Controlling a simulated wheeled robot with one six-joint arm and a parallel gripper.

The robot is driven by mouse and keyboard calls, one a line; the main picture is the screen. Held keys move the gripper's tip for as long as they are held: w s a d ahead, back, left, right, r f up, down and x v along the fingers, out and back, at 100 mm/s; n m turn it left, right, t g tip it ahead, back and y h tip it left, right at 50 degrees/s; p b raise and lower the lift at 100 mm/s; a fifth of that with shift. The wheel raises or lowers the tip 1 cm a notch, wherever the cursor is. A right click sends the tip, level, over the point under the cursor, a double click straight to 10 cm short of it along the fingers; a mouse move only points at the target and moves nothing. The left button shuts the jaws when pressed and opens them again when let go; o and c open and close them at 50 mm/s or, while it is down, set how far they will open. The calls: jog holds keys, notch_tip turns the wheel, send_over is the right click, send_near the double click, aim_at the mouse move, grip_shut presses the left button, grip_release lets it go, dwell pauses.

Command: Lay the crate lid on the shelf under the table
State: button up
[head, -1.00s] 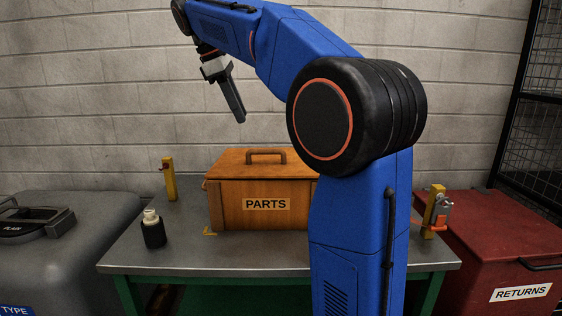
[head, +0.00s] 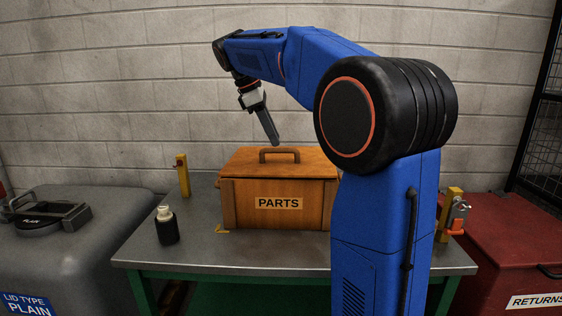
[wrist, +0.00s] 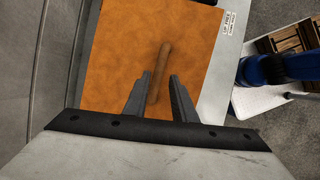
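The crate lid (head: 245,160) is an orange-brown wooden panel with a brown bar handle (head: 280,153). It lies on top of the wooden crate (head: 243,205) marked PARTS, on the table. My gripper (head: 275,143) points down just above the handle in the head view. In the wrist view, the fingers of my gripper (wrist: 160,78) are apart, with the handle (wrist: 161,70) between them in the picture and the lid (wrist: 115,40) below. I cannot tell whether they touch it. The shelf under the table is mostly hidden; a green surface (head: 235,300) shows below the tabletop.
The grey metal table (head: 200,250) has a black bottle (head: 167,228) at left and yellow posts, one at left (head: 182,175) and one at right (head: 446,213). A grey bin (head: 75,260) stands left. A red RETURNS box (head: 500,250) stands right.

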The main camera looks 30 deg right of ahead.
aim_at(281, 150)
jog(key=shift+x, duration=3.25)
jog(key=shift+w+d+r, duration=0.1)
jog(key=shift+d, duration=0.05)
grip_shut()
